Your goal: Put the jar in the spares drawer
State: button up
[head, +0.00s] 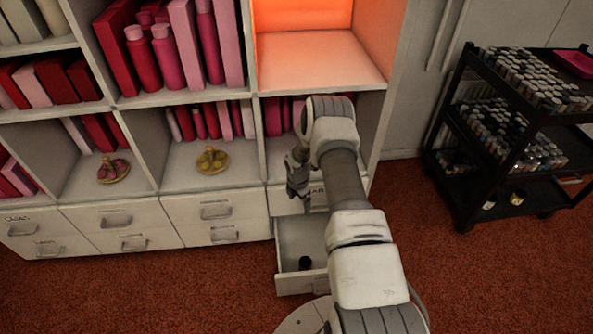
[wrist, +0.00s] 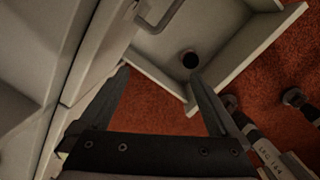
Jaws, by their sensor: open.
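A small dark jar (head: 305,263) stands inside the open lower drawer (head: 292,285), near its front. In the wrist view the jar (wrist: 190,59) shows as a dark round top on the pale drawer floor, close to a corner of the drawer (wrist: 245,55). My gripper (head: 306,206) hangs over the back part of the drawer, apart from the jar. In the wrist view its fingers (wrist: 160,78) are spread with nothing between them. My arm hides part of the drawer and most of the label on the drawer front above it.
White shelves hold pink and red boxes and bottles (head: 165,55), and two small gold dishes (head: 211,160). Closed drawers (head: 215,215) line the bottom left. A black cart (head: 480,190) with many small containers stands at right. Red carpet lies in front.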

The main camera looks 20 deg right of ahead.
notch_tip(320, 180, up, 22)
jog(key=w+a+m+t, duration=0.1)
jog(key=w+a+m, duration=0.15)
jog(key=m, duration=0.25)
jog(key=s+a+r+m+t, duration=0.1)
jog(key=s+a+r+m, duration=0.15)
jog(key=r, duration=0.65)
jog(key=s+a+r+m, duration=0.1)
jog(key=s+r+m, duration=0.15)
jog(key=r, duration=0.55)
jog(key=s+a+r+m+t, duration=0.1)
jog(key=s+a+r+m, duration=0.15)
jog(key=s+r, duration=0.4)
jog(key=s+a+r+m, duration=0.2)
jog(key=s+r+m, duration=0.1)
jog(key=s+r, duration=0.35)
jog(key=s+a+r+m, duration=0.1)
jog(key=s+a+m, duration=0.1)
jog(key=s, duration=0.6)
jog(key=s+a+m+t, duration=0.1)
jog(key=s+a+m, duration=0.1)
jog(key=s, duration=0.6)
jog(key=shift+r+m+t+y, duration=0.3)
jog(key=shift+r+m+y, duration=0.1)
jog(key=shift+m, duration=0.45)
jog(key=shift+s+a+r, duration=0.1)
